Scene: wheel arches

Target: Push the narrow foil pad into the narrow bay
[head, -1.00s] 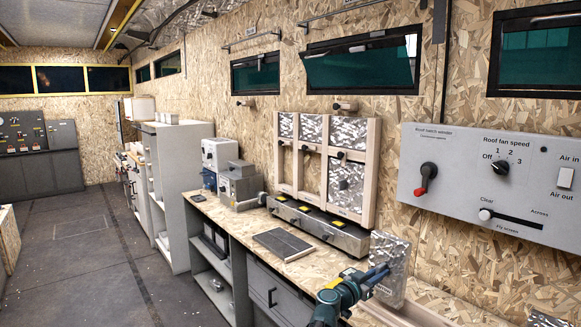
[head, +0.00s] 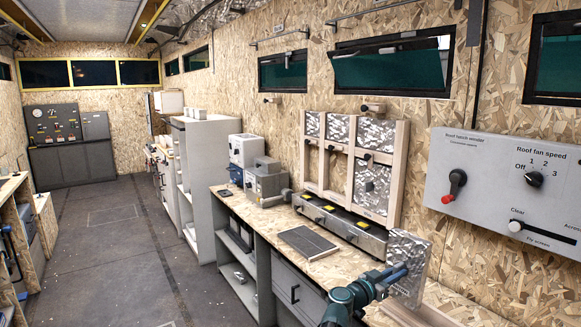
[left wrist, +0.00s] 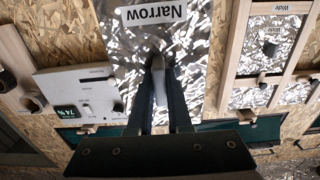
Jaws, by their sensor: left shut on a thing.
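The narrow foil pad (head: 410,262) is a crinkled silver slab, upright and slightly tilted at the lower right of the head view. My left gripper (head: 398,272) is shut on it from the left. In the left wrist view, the pad (left wrist: 125,45) has an upside-down "Narrow" label, and my fingers (left wrist: 158,68) meet at it. The wooden bay frame (head: 396,165) stands against the wall behind the bench, apart from the pad.
A long metal box (head: 340,226) with yellow marks lies below the frame. A dark flat panel (head: 307,242) lies on the bench (head: 265,222). A grey control panel (head: 480,200) is on the wall at right. The floor at left is clear.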

